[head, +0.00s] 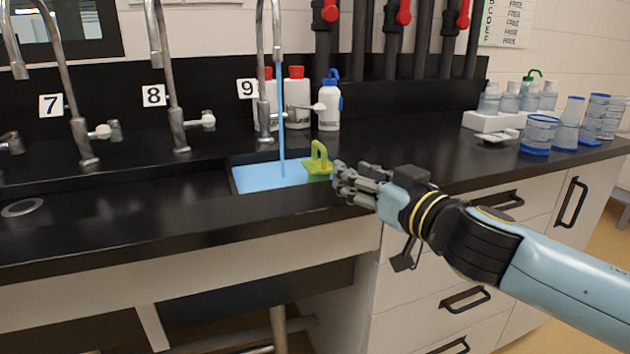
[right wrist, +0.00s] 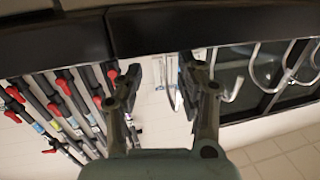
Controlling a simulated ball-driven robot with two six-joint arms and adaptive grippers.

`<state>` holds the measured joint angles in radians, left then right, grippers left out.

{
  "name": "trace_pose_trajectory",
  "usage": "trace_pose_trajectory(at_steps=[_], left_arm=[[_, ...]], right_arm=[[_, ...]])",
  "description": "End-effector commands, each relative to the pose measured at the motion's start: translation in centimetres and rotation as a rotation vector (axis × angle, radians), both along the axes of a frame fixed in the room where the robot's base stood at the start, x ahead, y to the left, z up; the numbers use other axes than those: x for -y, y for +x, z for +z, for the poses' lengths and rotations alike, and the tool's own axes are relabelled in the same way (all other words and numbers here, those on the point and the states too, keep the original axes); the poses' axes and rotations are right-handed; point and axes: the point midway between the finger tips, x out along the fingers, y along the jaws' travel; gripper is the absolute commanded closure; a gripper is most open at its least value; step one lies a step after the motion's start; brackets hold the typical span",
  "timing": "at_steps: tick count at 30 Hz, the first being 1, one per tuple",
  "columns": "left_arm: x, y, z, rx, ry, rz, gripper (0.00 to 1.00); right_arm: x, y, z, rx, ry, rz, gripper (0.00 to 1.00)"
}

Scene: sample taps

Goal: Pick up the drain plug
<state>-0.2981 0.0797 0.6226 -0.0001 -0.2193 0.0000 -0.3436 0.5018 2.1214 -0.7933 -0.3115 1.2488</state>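The drain plug (head: 318,161) is yellow-green with a loop handle on top. It sits at the right end of the sink (head: 236,180), beside the blue water, in the head view. My right gripper (head: 337,177) is just to the right of the plug, its fingers pointing left toward it. The right wrist view shows that gripper (right wrist: 160,68) with its fingers spread apart and no plug between them. Whether a finger touches the plug cannot be told. My left gripper is out of view.
Water runs from tap 9 (head: 262,75) into the sink. Red-capped bottles (head: 296,98) and a blue-topped bottle (head: 329,110) stand behind it. Blue-rimmed beakers (head: 538,135) stand at the right. The black counter (head: 430,160) is clear around my right gripper.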

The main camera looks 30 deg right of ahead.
Motion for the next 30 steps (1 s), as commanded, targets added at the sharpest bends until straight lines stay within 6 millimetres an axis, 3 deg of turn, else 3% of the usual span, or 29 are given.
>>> trace_pose_trajectory(at_steps=[6, 18, 26, 30], left_arm=[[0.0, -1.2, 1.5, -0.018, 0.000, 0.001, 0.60], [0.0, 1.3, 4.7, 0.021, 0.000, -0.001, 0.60], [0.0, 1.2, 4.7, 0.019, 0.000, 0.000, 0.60], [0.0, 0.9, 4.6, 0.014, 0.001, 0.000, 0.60]], right_arm=[[0.1, 2.7, 0.3, 0.001, 0.001, -0.001, 0.62], [0.5, 7.7, 0.5, 0.001, 0.001, 0.001, 0.62], [0.5, 8.0, 0.1, -0.001, -0.001, 0.002, 0.62], [0.5, 8.0, 0.1, -0.001, -0.001, 0.002, 0.77]])
